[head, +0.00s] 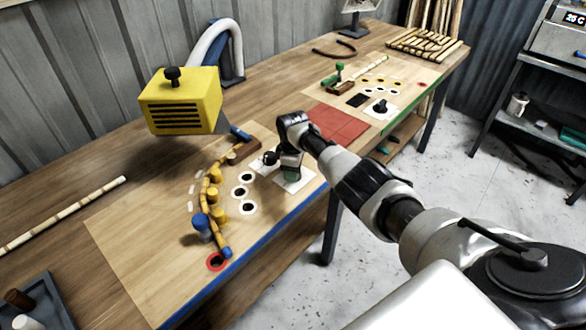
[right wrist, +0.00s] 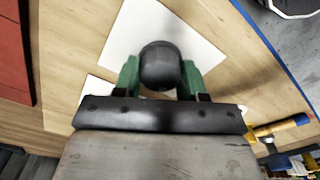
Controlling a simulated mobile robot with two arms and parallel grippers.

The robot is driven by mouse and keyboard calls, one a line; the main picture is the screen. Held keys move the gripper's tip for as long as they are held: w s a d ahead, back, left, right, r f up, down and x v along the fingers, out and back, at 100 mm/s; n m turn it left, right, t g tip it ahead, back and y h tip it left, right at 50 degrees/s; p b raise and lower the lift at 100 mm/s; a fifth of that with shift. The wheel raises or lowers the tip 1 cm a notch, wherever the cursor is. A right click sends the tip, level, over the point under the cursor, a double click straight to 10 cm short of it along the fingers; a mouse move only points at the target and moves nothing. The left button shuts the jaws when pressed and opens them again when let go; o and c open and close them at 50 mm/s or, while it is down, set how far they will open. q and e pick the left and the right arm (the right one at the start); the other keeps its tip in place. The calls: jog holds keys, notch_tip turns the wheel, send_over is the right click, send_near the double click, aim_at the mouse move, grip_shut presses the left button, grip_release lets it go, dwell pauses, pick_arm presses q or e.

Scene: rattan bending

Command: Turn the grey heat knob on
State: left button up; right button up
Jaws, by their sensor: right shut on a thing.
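The grey heat knob (right wrist: 160,66) is a dark, rounded knob above a white square plate (right wrist: 190,38) in the right wrist view. My right gripper (right wrist: 160,78) is shut on it, with one green fingertip on each side. In the head view my right gripper (head: 289,172) reaches down over the white plate (head: 304,181) at the bench's front side and hides most of the knob. The knob's turn angle cannot be read. My left gripper is not in view.
A small black knob (head: 270,158) stands just left of my right gripper. A curved rattan piece (head: 205,191) lies among yellow pegs and a blue peg (head: 201,224). A yellow box (head: 180,100) stands behind. A red mat (head: 338,122) lies to the right.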

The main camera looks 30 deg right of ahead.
jog(key=m+p, duration=0.1)
jog(key=m, duration=0.3)
jog(key=shift+w+d+r+m, duration=0.1)
jog(key=shift+m, duration=0.2)
jog(key=shift+d+m, duration=0.1)
jog(key=shift+m, duration=2)
jog(key=o, duration=0.9)
jog(key=shift+o, duration=0.2)
jog(key=shift+p, duration=0.3)
